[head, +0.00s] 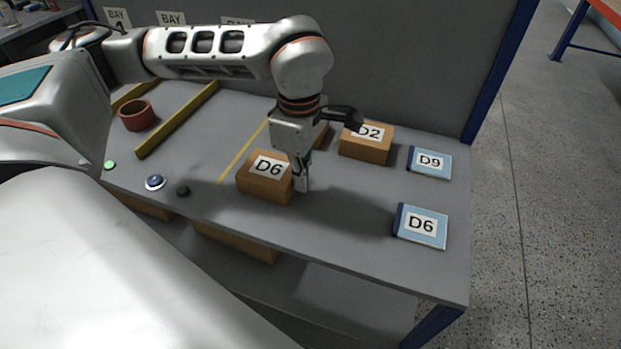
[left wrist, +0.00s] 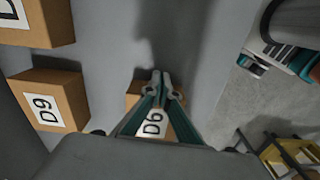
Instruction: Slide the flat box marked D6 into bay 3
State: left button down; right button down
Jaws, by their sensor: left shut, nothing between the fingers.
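The flat blue box marked D6 (head: 421,226) lies at the table's front right, label up. A taller cardboard box also marked D6 (head: 262,182) stands left of it near the table's middle; it also shows in the left wrist view (left wrist: 152,126). My left gripper (head: 302,186) points down just right of that cardboard box, well left of the flat box. Its fingers meet at the tips in the left wrist view (left wrist: 160,76), shut and empty. Bay signs stand along the back; the third sign (head: 237,21) is partly hidden by my arm.
A flat blue D9 box (head: 430,162) lies behind the flat D6 box. A cardboard D2 box (head: 365,147) and a D9 one (left wrist: 47,100) stand nearby. Yellow divider strips (head: 178,119), a red pot (head: 136,115) and buttons (head: 155,182) are left. Bare table lies right of my gripper.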

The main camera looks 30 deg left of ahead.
pick_arm(q)
jog(key=shift+a, duration=0.1)
jog(key=shift+a, duration=0.25)
jog(key=a+p, duration=0.1)
jog(key=a, duration=0.2)
jog(key=s+a+p, duration=0.1)
jog(key=a+p, duration=0.1)
jog(key=a, duration=0.2)
jog(key=s+a+p, duration=0.1)
jog(key=a, duration=0.3)
jog(key=shift+a+r, duration=0.25)
jog(key=a+p, duration=0.1)
jog(key=a, duration=0.2)
jog(key=s+a+p, duration=0.1)
jog(key=a, duration=0.2)
jog(key=s+a+p, duration=0.1)
jog(key=a, duration=0.3)
jog(key=shift+f+p, duration=0.3)
jog(key=shift+p, duration=0.05)
jog(key=shift+w, duration=0.1)
